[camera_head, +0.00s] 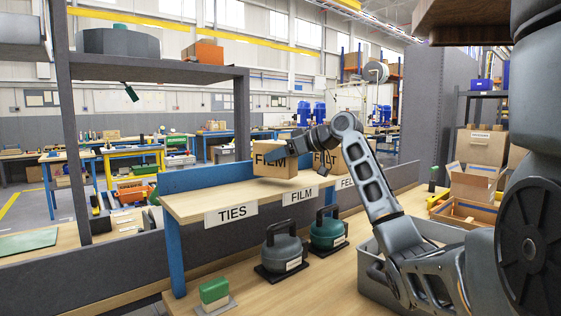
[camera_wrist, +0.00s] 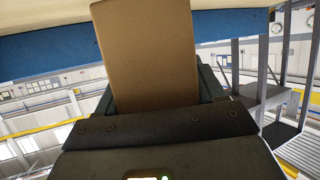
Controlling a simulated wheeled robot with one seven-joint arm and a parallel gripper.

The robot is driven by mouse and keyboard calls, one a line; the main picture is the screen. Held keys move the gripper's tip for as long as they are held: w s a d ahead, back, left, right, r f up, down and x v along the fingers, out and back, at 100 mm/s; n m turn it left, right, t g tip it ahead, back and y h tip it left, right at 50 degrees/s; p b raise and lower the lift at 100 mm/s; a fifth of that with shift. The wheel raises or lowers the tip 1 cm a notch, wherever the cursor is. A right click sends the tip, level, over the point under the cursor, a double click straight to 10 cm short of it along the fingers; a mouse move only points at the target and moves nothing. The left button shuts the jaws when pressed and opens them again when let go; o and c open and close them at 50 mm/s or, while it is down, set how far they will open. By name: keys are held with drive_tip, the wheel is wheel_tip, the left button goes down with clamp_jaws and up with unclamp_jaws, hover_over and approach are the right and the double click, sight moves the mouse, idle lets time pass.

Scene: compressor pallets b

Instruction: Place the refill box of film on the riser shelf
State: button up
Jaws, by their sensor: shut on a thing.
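The film box (camera_head: 272,167), a tan cardboard box marked FILM, is at the riser shelf (camera_head: 199,202), over the part between the TIES and FILM labels. My gripper (camera_head: 297,142) is shut on the box from its right side. In the wrist view the box (camera_wrist: 148,55) fills the space between the fingers, and its plain brown face shows. I cannot tell whether its underside touches the shelf or hangs just above it. The FILM label (camera_head: 300,196) is on the shelf's front edge.
Two dark-handled units (camera_head: 284,252) (camera_head: 327,233) and a green block (camera_head: 214,291) are on the bench below. A grey bin (camera_head: 372,285) is under my arm. The shelf's left end is clear.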

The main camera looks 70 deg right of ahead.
drive_tip(key=shift+f, duration=1.05)
drive_tip(key=shift+f, duration=0.2)
drive_tip(key=o, duration=1.3)
drive_tip(key=shift+r, duration=0.15)
drive_tip(key=b+v, duration=0.1)
drive_tip(key=v, duration=1.1)
drive_tip(key=shift+r, duration=0.1)
